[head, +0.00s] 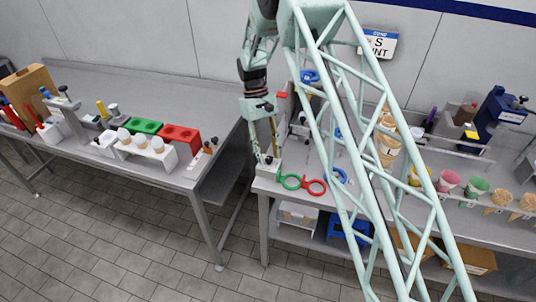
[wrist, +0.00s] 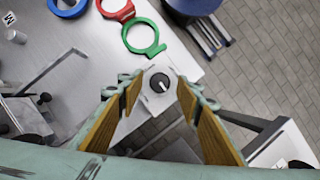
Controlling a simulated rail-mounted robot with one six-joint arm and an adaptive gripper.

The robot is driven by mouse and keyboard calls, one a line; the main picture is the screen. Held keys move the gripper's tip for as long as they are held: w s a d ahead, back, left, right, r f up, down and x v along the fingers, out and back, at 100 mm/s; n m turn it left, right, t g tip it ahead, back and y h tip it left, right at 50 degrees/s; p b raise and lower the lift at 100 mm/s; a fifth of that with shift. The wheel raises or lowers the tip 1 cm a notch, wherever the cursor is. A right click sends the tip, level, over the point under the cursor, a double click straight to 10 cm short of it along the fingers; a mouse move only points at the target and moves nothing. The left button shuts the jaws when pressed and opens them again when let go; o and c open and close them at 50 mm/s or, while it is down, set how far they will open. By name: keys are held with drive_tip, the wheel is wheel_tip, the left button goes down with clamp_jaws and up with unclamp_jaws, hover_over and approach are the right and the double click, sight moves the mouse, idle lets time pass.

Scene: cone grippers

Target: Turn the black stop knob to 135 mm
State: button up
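A round black knob with a white pointer mark (wrist: 159,83) sits on a pale block (wrist: 150,68) in the wrist view; I take it as the stop knob. No numbers of a scale can be read. My gripper (wrist: 161,88) is open, its two wood-faced fingers apart on either side of the knob, with clear gaps to it. In the head view my gripper (head: 269,157) points down over the near left corner of the right bench. The knob is too small there to make out surely.
A green ring (head: 290,182), a red ring (head: 317,187) and a blue ring (head: 337,176) lie close to the block on the right bench (head: 268,185). My lattice arm blocks much of the view.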

drive_tip(key=shift+r, duration=0.15)
drive_tip(key=v, duration=1.2)
idle(0.3)
idle(0.4)
drive_tip(key=s+d+r+m+t+y+b, duration=0.1)
drive_tip(key=s+d+r, duration=0.3)
drive_tip(key=r, duration=0.4)
drive_tip(key=s+d+r+t+b, duration=0.1)
drive_tip(key=s+d+r, duration=0.25)
drive_tip(key=r, duration=0.45)
drive_tip(key=s+d+r+m+t+b, duration=0.2)
drive_tip(key=s+d+r, duration=0.6)
drive_tip(key=s+r, duration=0.4)
drive_tip(key=s+d+r+m+t+y+b, duration=0.1)
drive_tip(key=s+d, duration=0.2)
drive_tip(key=s, duration=0.6)
drive_tip(key=s+d+r+t+b, duration=0.1)
drive_tip(key=s+d+r, duration=0.15)
drive_tip(key=s, duration=0.65)
drive_tip(key=s+d+f+t, duration=0.1)
drive_tip(key=s+f, duration=0.2)
drive_tip(key=s, duration=0.5)
drive_tip(key=s+d+f+m+t+b, duration=0.1)
drive_tip(key=s+d+f, duration=0.1)
drive_tip(key=s, duration=0.7)
drive_tip(key=shift+s+d+f+m, duration=0.3)
drive_tip(key=shift+s+f, duration=0.05)
drive_tip(key=shift+f, duration=0.25)
